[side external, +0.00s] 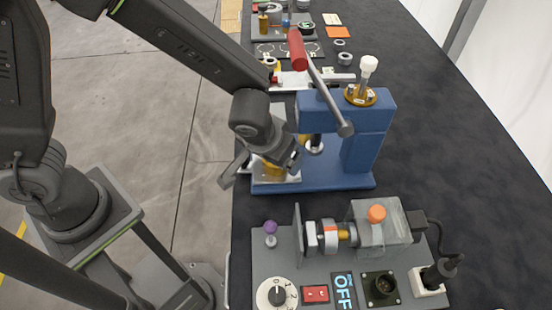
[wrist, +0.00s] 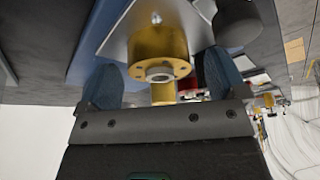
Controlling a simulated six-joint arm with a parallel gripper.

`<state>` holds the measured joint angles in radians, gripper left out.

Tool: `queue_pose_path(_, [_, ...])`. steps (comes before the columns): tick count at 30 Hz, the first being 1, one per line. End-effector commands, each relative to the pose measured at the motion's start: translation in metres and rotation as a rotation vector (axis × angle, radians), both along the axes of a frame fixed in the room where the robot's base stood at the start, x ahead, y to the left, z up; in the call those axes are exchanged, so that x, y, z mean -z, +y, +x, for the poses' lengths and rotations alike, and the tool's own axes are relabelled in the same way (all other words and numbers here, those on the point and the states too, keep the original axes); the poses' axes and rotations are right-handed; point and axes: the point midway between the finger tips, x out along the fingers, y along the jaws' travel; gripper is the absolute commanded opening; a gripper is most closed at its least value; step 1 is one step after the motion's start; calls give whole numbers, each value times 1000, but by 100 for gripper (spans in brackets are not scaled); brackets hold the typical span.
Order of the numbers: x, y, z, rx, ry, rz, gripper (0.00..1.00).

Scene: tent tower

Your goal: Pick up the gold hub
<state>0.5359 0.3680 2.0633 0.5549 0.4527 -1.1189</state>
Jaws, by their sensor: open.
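The gold hub (wrist: 150,47) is a round flanged piece with small holes around a pale central ring in the wrist view. It sits against a silver plate (wrist: 185,22). In the side view the hub (side external: 272,169) is partly hidden by my gripper, above the plate on the blue press base. My gripper (side external: 262,165) is open, with one finger on each side of the hub. In the wrist view its two dark blue fingers (wrist: 161,80) flank the hub, with visible gaps. I cannot tell whether either finger touches it.
The blue press (side external: 368,150) with a red-handled lever (side external: 297,48) rises right beside my gripper. A grey panel (side external: 270,240) with a dial, switch and motor unit stands in front. Small parts and trays lie at the back. The dark table is clear to the right.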

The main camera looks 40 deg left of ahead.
Motion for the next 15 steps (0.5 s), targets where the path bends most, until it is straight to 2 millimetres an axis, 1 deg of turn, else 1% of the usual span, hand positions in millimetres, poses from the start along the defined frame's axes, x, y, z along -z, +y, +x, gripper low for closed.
queue_pose_path(2, [0, 0, 0, 0, 0, 0, 91])
queue_pose_path(15, [-1, 0, 0, 0, 0, 0, 49])
